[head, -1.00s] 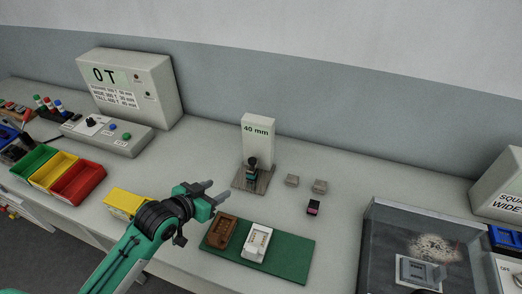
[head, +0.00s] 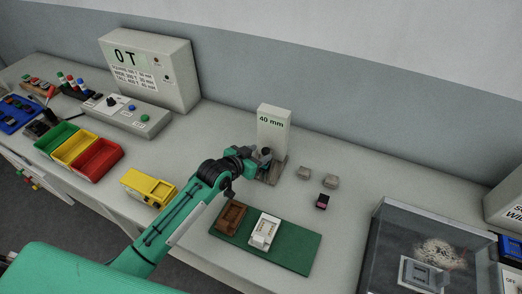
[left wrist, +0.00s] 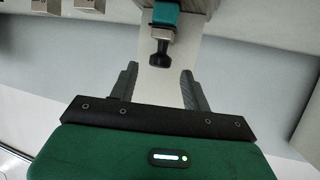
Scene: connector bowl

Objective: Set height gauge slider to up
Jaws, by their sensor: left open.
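The height gauge (head: 273,128) is a white upright block marked "40 mm" on a small grey-brown base, at the back middle of the bench in the head view. Its slider, with a black knob (left wrist: 160,55), metal block and teal part, shows in the left wrist view. My left gripper (left wrist: 160,85) is open, with one finger on each side of the gauge's white column; the knob lies just beyond the fingertips, between their lines. In the head view my left gripper (head: 258,157) is at the gauge and partly hides the slider. My right gripper is not in view.
Right of the gauge are two small grey blocks (head: 304,172) and a black-and-pink piece (head: 322,202). In front lies a green mat (head: 290,251) with a brown and a white connector holder. A yellow box (head: 148,188) stands left of my arm. A clear-walled case (head: 378,240) stands right.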

